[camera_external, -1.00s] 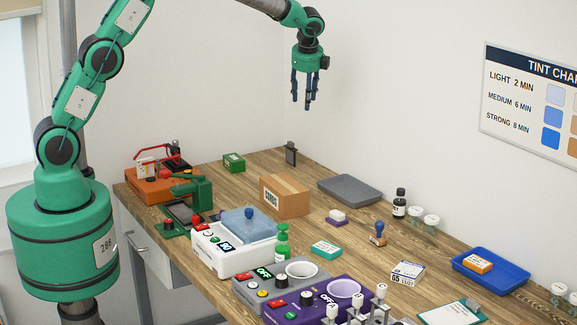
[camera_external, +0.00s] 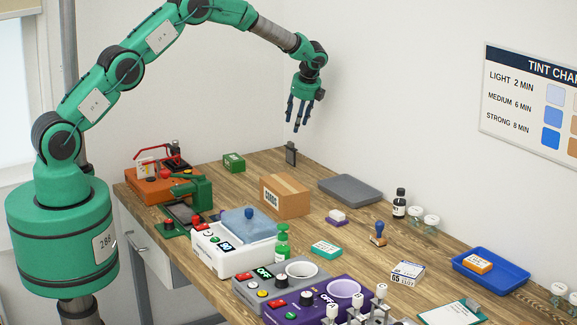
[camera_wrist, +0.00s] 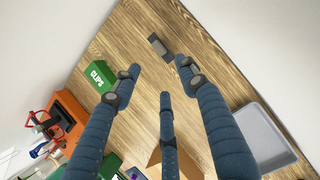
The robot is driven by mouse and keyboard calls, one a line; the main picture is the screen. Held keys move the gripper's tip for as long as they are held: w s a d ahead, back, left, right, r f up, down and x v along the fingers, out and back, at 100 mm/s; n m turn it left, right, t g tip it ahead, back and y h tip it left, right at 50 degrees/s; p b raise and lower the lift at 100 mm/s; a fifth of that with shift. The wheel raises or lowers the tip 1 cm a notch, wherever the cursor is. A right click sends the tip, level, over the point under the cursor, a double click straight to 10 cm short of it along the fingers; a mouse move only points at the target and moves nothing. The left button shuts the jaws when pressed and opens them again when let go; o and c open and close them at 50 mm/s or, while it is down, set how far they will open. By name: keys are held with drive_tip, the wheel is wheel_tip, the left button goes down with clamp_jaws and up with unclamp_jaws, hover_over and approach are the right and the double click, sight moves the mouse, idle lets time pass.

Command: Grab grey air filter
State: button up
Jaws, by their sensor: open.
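A small dark grey upright piece (camera_external: 291,153) stands at the back edge of the table; it looks like the grey air filter, though no label is readable. In the wrist view, this grey piece (camera_wrist: 158,45) lies ahead of the fingertips, near the top centre. My gripper (camera_external: 297,124) is above it and slightly to its right in the external view, apart from it. In the wrist view, my gripper (camera_wrist: 159,80) has its three blue fingers spread, with only bare wood between them.
A green clips box (camera_external: 234,162) stands left of the grey piece. A shallow grey tray (camera_external: 350,188) lies to its right, and a cardboard box (camera_external: 285,196) stands in front. A white wall (camera_external: 400,90) rises close behind. The wood around the grey piece is clear.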

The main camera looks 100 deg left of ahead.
sight(291, 143)
drive_tip(key=shift+x, duration=4.3)
drive_tip(key=shift+f, duration=0.15)
drive_tip(key=shift+b+x, duration=0.35)
drive_tip(key=shift+x, duration=2.1)
drive_tip(key=shift+a, duration=0.15)
clamp_jaws()
